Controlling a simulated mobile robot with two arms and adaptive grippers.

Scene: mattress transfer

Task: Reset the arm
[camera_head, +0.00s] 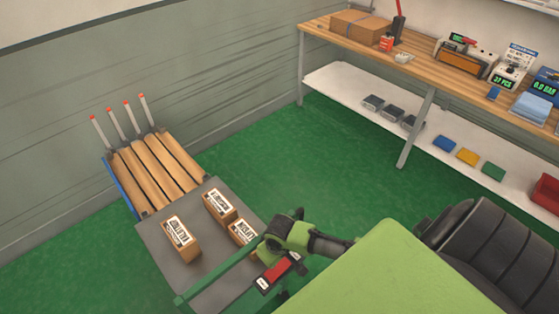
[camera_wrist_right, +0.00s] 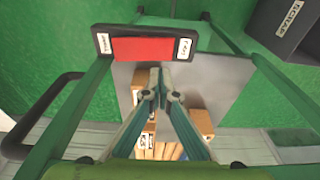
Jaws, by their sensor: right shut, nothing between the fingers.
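My right gripper (camera_wrist_right: 159,80) shows in the right wrist view, its two fingers together with nothing between them. It hangs over a grey platform with cardboard boxes below and beside the fingers. In the head view my right arm comes in from the lower right, with its green and black joint (camera_head: 287,234) over the platform's right side; its fingertips cannot be made out there. My left arm and gripper are not in view.
The grey platform (camera_head: 160,238) carries brown boxes (camera_head: 180,237) with white labels. Green bars and a red panel (camera_wrist_right: 146,48) in a black frame lie close to my gripper. Brown rollers (camera_head: 150,165) adjoin the platform. A workbench (camera_head: 420,62) stands right; green floor between is clear.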

